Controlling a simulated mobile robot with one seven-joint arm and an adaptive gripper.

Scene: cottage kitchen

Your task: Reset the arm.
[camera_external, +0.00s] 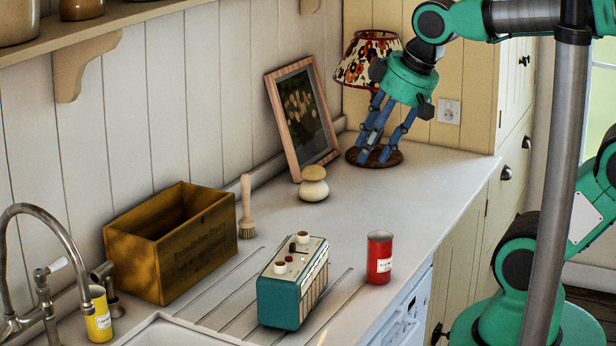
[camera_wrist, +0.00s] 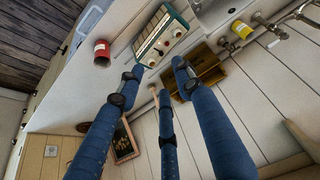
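My gripper (camera_external: 378,147) hangs from my green wrist at the back of the counter, fingers pointing down. In the external view it is in front of the lamp (camera_external: 365,62), hiding part of its stem and base. Its three blue fingers are spread apart with nothing between them. In the wrist view the fingers of my gripper (camera_wrist: 152,85) reach out over the counter, also apart and empty. Whether a finger touches the lamp I cannot tell.
On the counter are a wooden box (camera_external: 170,245), a brush (camera_external: 246,210), a teal radio (camera_external: 291,282), a red can (camera_external: 379,258), a yellow can (camera_external: 98,315), a stone-like jar (camera_external: 313,184) and a leaning picture frame (camera_external: 303,118).

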